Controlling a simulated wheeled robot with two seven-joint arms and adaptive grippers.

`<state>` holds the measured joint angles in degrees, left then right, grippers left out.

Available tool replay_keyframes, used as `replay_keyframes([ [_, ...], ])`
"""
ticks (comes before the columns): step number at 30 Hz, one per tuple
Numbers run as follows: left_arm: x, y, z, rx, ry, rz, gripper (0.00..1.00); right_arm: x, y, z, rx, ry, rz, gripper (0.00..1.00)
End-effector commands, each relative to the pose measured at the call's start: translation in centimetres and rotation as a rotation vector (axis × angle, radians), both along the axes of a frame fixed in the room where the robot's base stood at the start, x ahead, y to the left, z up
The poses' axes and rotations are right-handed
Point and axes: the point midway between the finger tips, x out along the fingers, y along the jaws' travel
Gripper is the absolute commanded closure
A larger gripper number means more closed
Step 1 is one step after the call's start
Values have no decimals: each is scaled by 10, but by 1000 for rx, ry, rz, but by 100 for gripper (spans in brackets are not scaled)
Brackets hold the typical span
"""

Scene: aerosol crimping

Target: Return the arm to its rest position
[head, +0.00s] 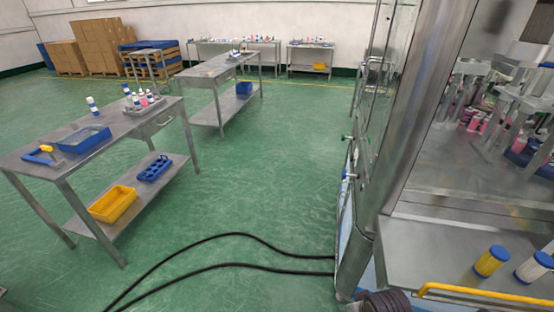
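Neither of my grippers shows in the head view. No arm can be made out clearly. A dark ridged part (385,302) shows at the bottom edge, right of the middle; I cannot tell what it is. A blue and yellow cylinder (491,261) stands on the metal ledge (430,250) of the machine at the right.
A yellow bar (480,293) runs along the ledge front. The metal machine frame (405,130) fills the right. Black hoses (230,266) cross the green floor. A steel table (115,130) holds a blue tray (84,139) and bottles.

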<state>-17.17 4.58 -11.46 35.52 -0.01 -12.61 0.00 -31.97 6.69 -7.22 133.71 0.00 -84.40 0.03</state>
Motion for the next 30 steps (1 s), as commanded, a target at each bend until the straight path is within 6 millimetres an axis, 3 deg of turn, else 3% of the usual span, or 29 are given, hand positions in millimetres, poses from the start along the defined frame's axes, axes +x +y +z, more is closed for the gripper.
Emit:
replay_keyframes([
  [16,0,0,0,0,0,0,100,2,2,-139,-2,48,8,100],
  [30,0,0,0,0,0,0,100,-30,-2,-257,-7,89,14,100],
])
